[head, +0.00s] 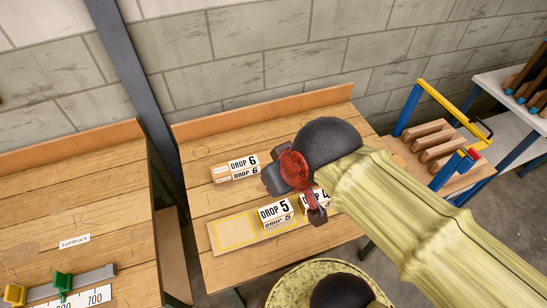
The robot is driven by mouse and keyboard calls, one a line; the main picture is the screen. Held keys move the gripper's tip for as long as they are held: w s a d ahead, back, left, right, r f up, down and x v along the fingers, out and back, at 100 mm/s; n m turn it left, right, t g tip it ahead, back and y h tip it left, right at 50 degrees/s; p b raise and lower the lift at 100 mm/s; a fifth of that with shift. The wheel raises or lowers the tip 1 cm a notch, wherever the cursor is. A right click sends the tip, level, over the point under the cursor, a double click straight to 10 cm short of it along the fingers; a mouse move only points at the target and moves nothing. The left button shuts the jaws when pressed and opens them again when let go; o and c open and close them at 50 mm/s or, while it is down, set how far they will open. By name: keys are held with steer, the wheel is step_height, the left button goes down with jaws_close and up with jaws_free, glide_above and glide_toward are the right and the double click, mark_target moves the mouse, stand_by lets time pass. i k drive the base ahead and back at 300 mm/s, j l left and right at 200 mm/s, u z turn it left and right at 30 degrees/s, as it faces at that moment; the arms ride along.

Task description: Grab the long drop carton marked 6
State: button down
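The long carton marked DROP 6 (236,168) lies on the wooden bench toward the back, left of my gripper. It has a white label on top and front, with a wood-coloured end at its left. My gripper (289,205) is dark and red at the end of my yellow-sleeved arm. It hangs over the bench, right of the DROP 6 carton and apart from it in the picture. Its fingers appear spread, with nothing visible between them. The DROP 5 carton (275,216) stands below it, and the DROP 4 carton (320,200) is partly hidden behind a finger.
The DROP 5 and DROP 4 cartons stand on a board (233,230) with yellow outlined spaces. A blue and yellow rack (435,145) holds wooden blocks at the right. A left bench (85,200) carries a ruler with coloured stops. Bench surface around DROP 6 is clear.

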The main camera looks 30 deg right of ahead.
mark_target(238, 169)
steer(key=z, duration=0.2)
steer(key=l+z, duration=0.35)
steer(key=l, duration=0.2)
steer(key=i+l+z, duration=0.1)
steer(key=l+z, duration=0.3)
steer(key=l, duration=0.1)
